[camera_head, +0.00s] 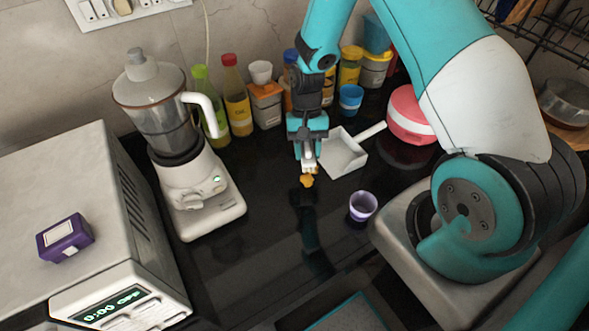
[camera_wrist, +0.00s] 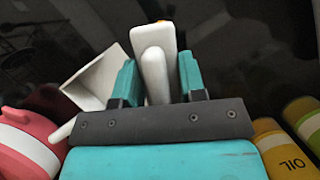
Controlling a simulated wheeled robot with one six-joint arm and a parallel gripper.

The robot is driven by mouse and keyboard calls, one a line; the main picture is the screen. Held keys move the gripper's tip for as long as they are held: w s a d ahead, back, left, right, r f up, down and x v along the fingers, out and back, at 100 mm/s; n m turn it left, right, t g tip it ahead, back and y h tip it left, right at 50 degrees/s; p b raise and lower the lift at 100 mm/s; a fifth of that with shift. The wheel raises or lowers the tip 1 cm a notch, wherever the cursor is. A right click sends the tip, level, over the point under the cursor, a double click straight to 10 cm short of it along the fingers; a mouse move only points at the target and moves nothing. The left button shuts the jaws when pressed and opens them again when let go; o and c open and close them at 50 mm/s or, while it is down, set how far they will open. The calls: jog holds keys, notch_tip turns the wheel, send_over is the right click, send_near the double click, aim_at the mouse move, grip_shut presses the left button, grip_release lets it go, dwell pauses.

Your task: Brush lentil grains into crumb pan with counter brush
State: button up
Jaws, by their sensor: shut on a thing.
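My gripper (camera_head: 308,150) points down over the black counter, shut on the white counter brush (camera_wrist: 155,70). In the head view the brush shows mostly as a small orange-yellow end (camera_head: 307,181) below the fingers; I cannot tell if it touches the counter. The white crumb pan (camera_head: 342,154) lies just right of the gripper, its handle pointing up and right. In the wrist view the pan (camera_wrist: 97,80) is left of the teal fingers (camera_wrist: 157,78), apart from the brush. No lentil grains can be made out clearly.
A blender (camera_head: 195,195) and a grey microwave (camera_head: 80,215) stand on the left. Several bottles and jars (camera_head: 240,110) line the wall. A pink container (camera_head: 408,115) stands behind the pan, and a purple cup (camera_head: 362,207) stands front right. The counter's front middle is clear.

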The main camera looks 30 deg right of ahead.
aim_at(293, 182)
jog(key=shift+w+a+f+b, duration=0.1)
jog(key=shift+a+f+b, duration=0.2)
jog(key=shift+b, duration=0.25)
jog(key=a+b, duration=0.3)
jog(key=shift+w+m, duration=0.2)
jog(key=shift+m, duration=0.2)
jog(key=shift+a+r, duration=0.2)
jog(key=shift+f+b, duration=1.55)
jog(key=shift+f, duration=1.2)
jog(key=shift+f, duration=0.35)
jog(key=shift+d, duration=0.2)
